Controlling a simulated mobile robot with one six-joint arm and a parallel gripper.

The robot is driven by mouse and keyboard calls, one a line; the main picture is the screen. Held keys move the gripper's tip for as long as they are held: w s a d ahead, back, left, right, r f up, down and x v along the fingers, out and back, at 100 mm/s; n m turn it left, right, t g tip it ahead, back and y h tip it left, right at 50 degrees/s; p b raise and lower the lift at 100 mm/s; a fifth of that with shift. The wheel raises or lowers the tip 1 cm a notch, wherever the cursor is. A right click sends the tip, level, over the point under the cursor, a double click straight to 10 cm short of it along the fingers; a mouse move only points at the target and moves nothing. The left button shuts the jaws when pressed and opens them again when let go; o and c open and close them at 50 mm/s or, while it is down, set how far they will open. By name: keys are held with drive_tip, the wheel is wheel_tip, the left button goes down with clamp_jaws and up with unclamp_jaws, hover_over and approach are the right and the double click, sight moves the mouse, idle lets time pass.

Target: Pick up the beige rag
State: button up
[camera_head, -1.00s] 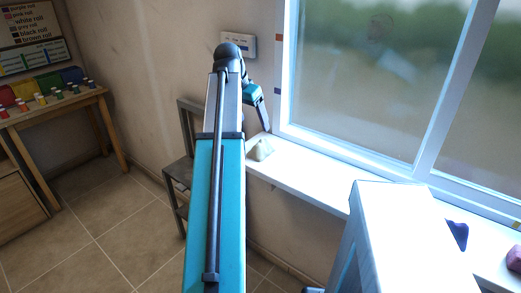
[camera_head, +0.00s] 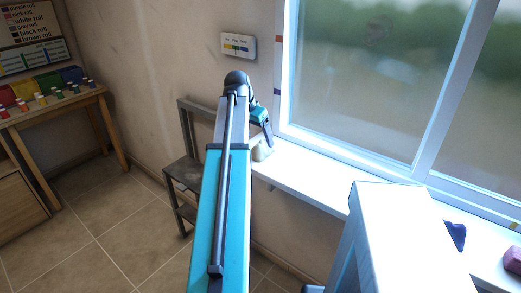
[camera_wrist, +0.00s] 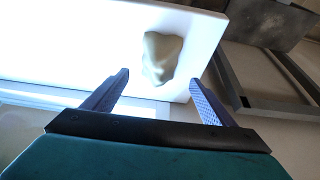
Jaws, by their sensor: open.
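The beige rag (camera_wrist: 161,57) lies crumpled on the white window sill (camera_wrist: 60,45), near the sill's end. In the head view the rag (camera_head: 261,152) shows at the sill's left end, partly hidden behind my gripper (camera_head: 268,141). In the wrist view my gripper (camera_wrist: 161,82) is open and empty. Its two fingers are spread to the left and right, and the rag is seen beyond and between their tips. The rag appears apart from both fingers.
A dark blue cloth (camera_head: 456,235) and a maroon one (camera_head: 514,260) lie farther right on the sill. A grey metal stand (camera_head: 184,172) is left of the sill. The window (camera_head: 365,80) rises behind it. A wooden table (camera_head: 60,106) with colored rolls stands far left.

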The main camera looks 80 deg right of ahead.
sight(259, 142)
drive_tip(key=shift+f, duration=0.1)
idle(0.3)
drive_tip(key=shift+p+x, duration=0.65)
drive_tip(key=shift+x, duration=1.9)
drive_tip(key=shift+a, duration=0.2)
drive_tip(key=c, duration=1.2)
drive_tip(key=shift+o, duration=0.2)
